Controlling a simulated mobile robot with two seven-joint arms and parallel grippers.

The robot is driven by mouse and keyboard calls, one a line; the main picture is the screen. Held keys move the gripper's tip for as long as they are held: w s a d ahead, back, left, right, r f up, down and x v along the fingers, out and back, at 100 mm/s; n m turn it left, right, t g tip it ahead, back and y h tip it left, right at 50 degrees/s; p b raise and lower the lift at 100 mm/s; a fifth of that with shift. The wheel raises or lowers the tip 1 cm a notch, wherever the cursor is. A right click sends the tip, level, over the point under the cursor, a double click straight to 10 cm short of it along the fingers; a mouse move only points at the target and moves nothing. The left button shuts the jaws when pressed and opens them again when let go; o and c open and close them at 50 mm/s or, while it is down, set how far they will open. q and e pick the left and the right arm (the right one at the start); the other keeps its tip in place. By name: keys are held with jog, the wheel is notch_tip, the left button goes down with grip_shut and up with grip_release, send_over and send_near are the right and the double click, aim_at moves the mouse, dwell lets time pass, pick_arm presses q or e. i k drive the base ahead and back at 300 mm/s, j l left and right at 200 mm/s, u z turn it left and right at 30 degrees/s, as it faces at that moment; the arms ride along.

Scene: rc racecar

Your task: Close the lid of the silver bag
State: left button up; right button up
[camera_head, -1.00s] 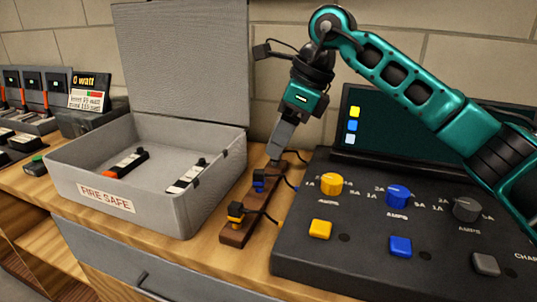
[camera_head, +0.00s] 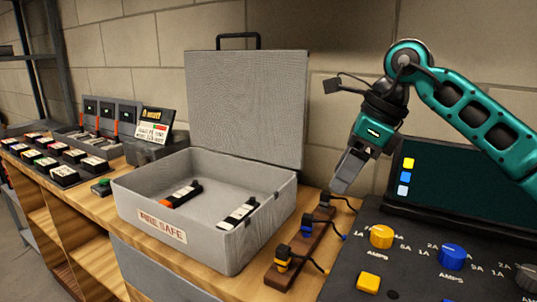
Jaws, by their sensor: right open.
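The silver bag (camera_head: 150,205) is a grey box labelled "FIRE SAFE" on the wooden bench. Its lid (camera_head: 245,110) stands open, upright at the back, with a black handle (camera_head: 237,36) on its top edge. Two black and white battery packs, one on the left (camera_head: 181,195) and one on the right (camera_head: 238,212), lie inside. My right gripper (camera_head: 340,190) points down to the right of the bag and lid, apart from both, above the back end of a wooden connector strip. Its jaws are seen edge-on. My left gripper is out of view.
The wooden strip (camera_head: 303,248) with several coloured plugs and leads lies right of the bag. A dark charger panel (camera_head: 420,275) with knobs and a screen (camera_head: 460,190) fills the right. Several packs (camera_head: 62,172) and a small display (camera_head: 155,125) stand left. A block wall is behind.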

aim_at(249, 104)
jog(key=k, duration=0.95)
